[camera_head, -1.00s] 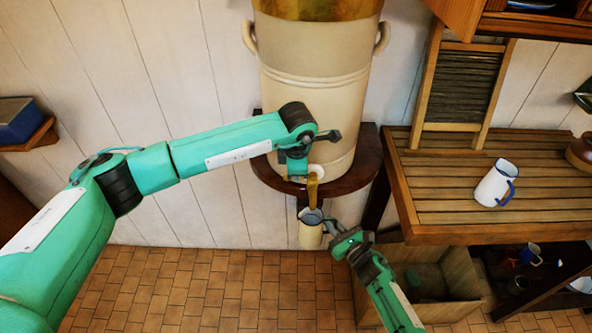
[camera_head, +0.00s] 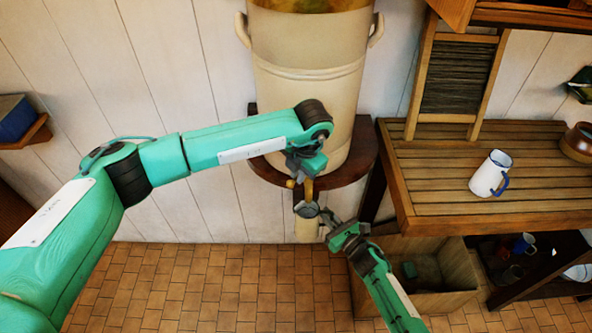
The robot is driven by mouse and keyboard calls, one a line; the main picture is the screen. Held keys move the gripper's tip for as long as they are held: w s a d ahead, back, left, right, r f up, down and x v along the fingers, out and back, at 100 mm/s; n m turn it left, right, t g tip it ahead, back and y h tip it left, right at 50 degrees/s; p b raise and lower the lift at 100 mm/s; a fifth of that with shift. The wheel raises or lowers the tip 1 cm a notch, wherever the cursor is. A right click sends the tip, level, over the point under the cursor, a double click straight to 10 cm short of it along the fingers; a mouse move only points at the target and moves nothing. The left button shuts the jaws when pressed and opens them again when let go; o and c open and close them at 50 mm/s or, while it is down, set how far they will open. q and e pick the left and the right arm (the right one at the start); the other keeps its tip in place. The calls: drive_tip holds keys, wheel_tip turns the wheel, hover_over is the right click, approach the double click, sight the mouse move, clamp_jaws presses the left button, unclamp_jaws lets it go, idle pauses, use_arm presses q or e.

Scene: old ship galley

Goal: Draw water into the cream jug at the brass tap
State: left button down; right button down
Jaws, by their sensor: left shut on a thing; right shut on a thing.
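The brass tap (camera_head: 308,190) sits low on the front of the large cream water crock (camera_head: 308,95). My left gripper (camera_head: 300,176) is shut at the top of the tap, on its handle, which the gripper mostly hides. The cream jug (camera_head: 306,231) hangs upright directly under the spout, its dark-rimmed mouth facing up. My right gripper (camera_head: 328,224) is shut on the jug's right side, at its handle. I cannot make out a water stream or the level inside the jug.
The crock stands on a dark rounded wall shelf (camera_head: 345,176). To the right is a slatted wooden worktop (camera_head: 440,190) with a white blue-handled jug (camera_head: 490,174) and a washboard (camera_head: 455,80). A wooden bin (camera_head: 440,280) is below. The tiled floor at lower left is clear.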

use_arm(q)
drive_tip(key=shift+s+d+r+n, duration=0.1)
drive_tip(key=shift+d+n, duration=0.1)
drive_tip(key=shift+n, duration=0.3)
drive_tip(key=c, duration=1.5)
unclamp_jaws()
wheel_tip(320, 180, up, 12)
drive_tip(key=s+d, duration=0.1)
drive_tip(key=d, duration=0.1)
drive_tip(key=shift+s, duration=0.2)
